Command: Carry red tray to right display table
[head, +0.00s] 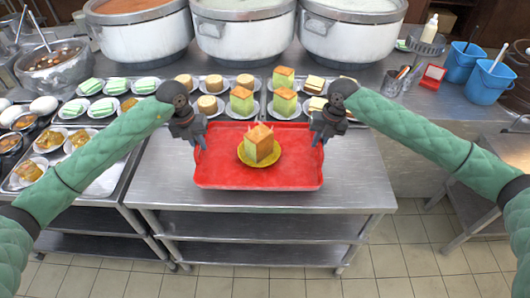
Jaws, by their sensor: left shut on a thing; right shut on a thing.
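The red tray (222,178) is on or just above the steel table (352,190) in front of me; I cannot tell if it touches the top. A yellow plate (244,158) with a piece of green and brown layered cake (260,146) sits near the tray's middle. My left gripper (200,142) is shut on the tray's left rim. My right gripper (318,140) is shut on the tray's right rim. The fingers partly hide both rims.
Three large stockpots (245,35) stand at the back. Plates of cakes and buns line the counter behind the tray. Blue buckets (490,80) and a small red-framed sign (433,76) are at the right. Tiled floor (415,245) is open at the front right.

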